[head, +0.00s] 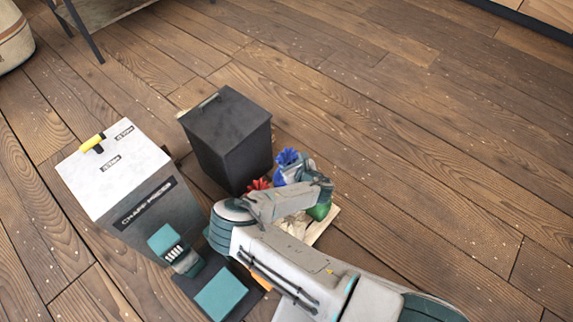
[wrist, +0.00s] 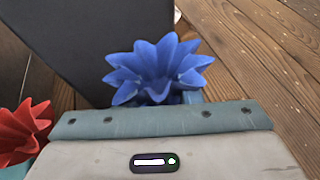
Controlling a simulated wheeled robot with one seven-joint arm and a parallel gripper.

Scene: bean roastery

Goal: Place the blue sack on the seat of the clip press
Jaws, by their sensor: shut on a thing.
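The blue sack (head: 287,158) shows its ruffled blue top just beyond my gripper (head: 300,177) in the head view. The blue top (wrist: 156,68) fills the middle of the wrist view, right at the jaws. My gripper is shut on the blue sack; the jaws and the sack's lower body are mostly hidden. The clip press (head: 146,212) stands left of my arm, with a white top, grey front and teal parts. A flat teal pad (head: 221,294), seemingly its seat, lies low at its front and looks empty.
A red sack (head: 259,184) and a green sack (head: 321,209) are close by the gripper, near a pale tray (head: 325,226) partly hidden under my arm. A dark bin (head: 230,145) stands just behind. The wooden floor to the right is clear.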

